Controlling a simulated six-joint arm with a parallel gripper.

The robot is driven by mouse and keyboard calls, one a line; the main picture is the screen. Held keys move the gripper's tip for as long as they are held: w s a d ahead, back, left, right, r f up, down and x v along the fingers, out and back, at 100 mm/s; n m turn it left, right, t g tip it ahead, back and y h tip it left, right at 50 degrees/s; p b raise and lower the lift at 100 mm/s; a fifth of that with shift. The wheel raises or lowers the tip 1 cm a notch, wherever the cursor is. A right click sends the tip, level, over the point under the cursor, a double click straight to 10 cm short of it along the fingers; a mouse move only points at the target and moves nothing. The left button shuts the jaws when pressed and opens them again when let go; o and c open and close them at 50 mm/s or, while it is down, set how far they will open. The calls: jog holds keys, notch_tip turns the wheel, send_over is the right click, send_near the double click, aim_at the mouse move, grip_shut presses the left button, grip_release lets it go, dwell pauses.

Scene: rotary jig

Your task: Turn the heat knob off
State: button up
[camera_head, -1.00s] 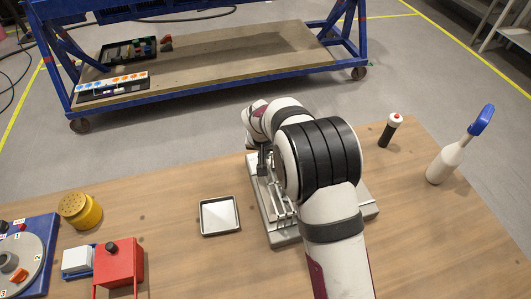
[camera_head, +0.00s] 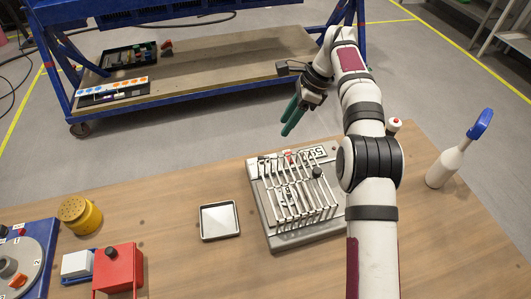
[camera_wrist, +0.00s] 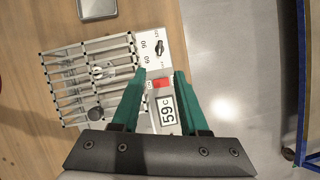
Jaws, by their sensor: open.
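A grey grill-like device (camera_head: 275,240) with metal bars over its top stands on the table. Its far-edge panel shows in the wrist view with a small dark knob (camera_wrist: 159,47) beside the printed marks 60 and 90, a red button (camera_wrist: 163,82) and a display reading 59 C (camera_wrist: 167,109). I cannot read the knob's exact setting. A round dark knob or handle (camera_head: 317,171) sits over the bars, also seen in the wrist view (camera_wrist: 95,113). My gripper (camera_head: 286,130), with green fingers, is open and empty above and beyond the panel, touching nothing.
A white tray (camera_head: 203,232) lies left of the device. A red box (camera_head: 122,270), a yellow container (camera_head: 78,216) and a blue rotary jig (camera_head: 40,255) are further left. A white bottle (camera_head: 445,168) stands at right. A blue cart (camera_head: 215,88) stands beyond the table.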

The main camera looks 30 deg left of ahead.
aim_at(264, 157)
jog(key=x, duration=1.4)
jog(key=shift+s+f, duration=0.1)
jog(key=shift+f, duration=0.05)
grip_shut()
